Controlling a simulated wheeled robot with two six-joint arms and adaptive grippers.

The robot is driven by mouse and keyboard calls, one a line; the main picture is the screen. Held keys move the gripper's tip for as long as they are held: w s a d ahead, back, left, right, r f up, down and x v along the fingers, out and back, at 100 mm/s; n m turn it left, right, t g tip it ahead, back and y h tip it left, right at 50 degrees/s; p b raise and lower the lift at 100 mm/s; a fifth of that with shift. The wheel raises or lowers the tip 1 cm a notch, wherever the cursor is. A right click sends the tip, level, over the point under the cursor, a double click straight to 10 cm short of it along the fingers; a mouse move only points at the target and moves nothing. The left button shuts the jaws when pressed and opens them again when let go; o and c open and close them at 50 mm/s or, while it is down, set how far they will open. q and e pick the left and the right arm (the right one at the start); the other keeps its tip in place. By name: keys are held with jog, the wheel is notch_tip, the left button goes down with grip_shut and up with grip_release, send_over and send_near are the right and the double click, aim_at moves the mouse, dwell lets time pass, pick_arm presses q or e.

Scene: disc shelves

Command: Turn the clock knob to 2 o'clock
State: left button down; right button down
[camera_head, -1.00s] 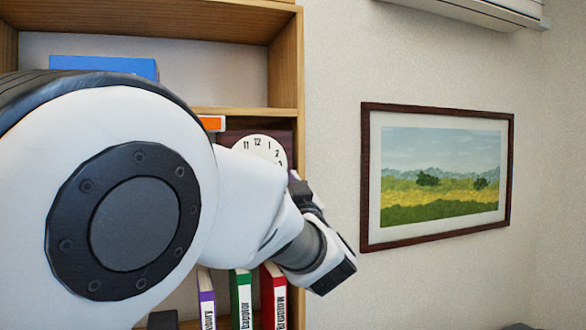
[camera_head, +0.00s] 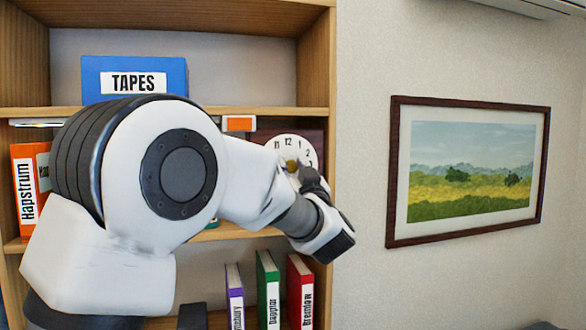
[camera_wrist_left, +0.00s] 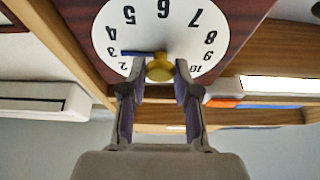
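The white clock face (camera_head: 310,150) has black numerals and sits on a dark red panel in the shelf. It also shows upside down in the left wrist view (camera_wrist_left: 160,25). Its yellow knob (camera_wrist_left: 159,70) is at the centre of the dial, and a blue hand (camera_wrist_left: 128,54) points toward the 3. My left gripper (camera_wrist_left: 160,68) is open, with one finger on each side of the knob and small gaps visible. In the head view my left gripper (camera_head: 302,172) partly covers the lower dial. My right gripper is not in view.
A blue TAPES box (camera_head: 135,78) stands on the shelf above. An orange-and-white binder (camera_head: 28,195) is at the left. Several upright books, including a green one (camera_head: 268,285), stand below the clock. A framed landscape (camera_head: 465,170) hangs on the wall at the right.

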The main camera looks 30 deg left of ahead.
pick_arm(q)
jog(key=n+b, duration=0.1)
jog(key=n+g+b, duration=0.1)
jog(key=n, duration=0.1)
jog(key=shift+f+y+b, duration=0.25)
jog(key=shift+y+b, duration=0.15)
jog(key=n+g+b, duration=0.1)
jog(key=n, duration=0.2)
jog(key=shift+g+y, duration=0.3)
jog(key=shift+g, duration=0.1)
jog(key=shift+r+n+g+b, duration=0.15)
jog(key=shift+n+g+b, duration=0.45)
jog(key=shift+n, duration=0.6)
jog(key=c, duration=0.9)
grip_release()
jog(key=shift+w, duration=0.15)
